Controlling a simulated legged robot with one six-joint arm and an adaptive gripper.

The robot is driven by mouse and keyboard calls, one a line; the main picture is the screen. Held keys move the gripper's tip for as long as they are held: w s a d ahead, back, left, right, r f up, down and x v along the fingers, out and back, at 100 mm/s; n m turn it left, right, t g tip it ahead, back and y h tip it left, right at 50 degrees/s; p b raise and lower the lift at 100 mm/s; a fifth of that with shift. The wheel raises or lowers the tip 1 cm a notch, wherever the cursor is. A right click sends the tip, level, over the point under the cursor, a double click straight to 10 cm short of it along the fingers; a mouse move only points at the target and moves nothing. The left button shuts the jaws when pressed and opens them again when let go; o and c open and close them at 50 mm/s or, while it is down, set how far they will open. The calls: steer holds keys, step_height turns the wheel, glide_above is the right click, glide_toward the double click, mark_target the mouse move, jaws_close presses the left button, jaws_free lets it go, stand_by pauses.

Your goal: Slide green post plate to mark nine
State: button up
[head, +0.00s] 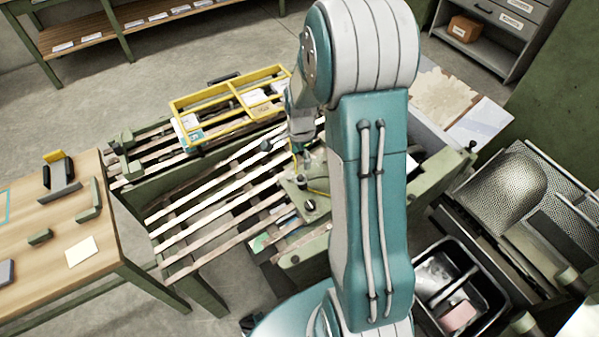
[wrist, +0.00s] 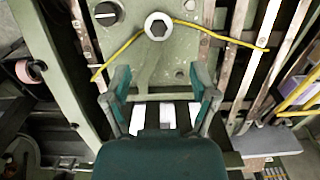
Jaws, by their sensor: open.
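The green post plate (head: 313,190) lies on the slatted bench (head: 197,213), partly hidden by my arm in the head view. In the wrist view the plate (wrist: 180,55) bears a pale hexagonal post head (wrist: 158,26) and a dark round knob (wrist: 107,14). A yellow cord (wrist: 215,36) runs across it by the post. My gripper (wrist: 160,78) is open, its two fingers spread over the plate's lower part, apart from the post head. The gripper (head: 303,150) is small in the head view. I cannot make out mark nine or any numbers.
A yellow frame (head: 235,100) stands at the bench's far side. A wooden table (head: 50,225) with small fixtures is at left. A black tray (head: 460,300) and a mesh-surfaced rack (head: 505,185) stand at right. Open floor (head: 140,85) lies beyond the bench.

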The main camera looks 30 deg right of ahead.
mark_target(300, 177)
step_height(300, 177, down, 10)
steer(key=shift+r, duration=0.1)
steer(key=shift+a, duration=0.1)
jaws_close()
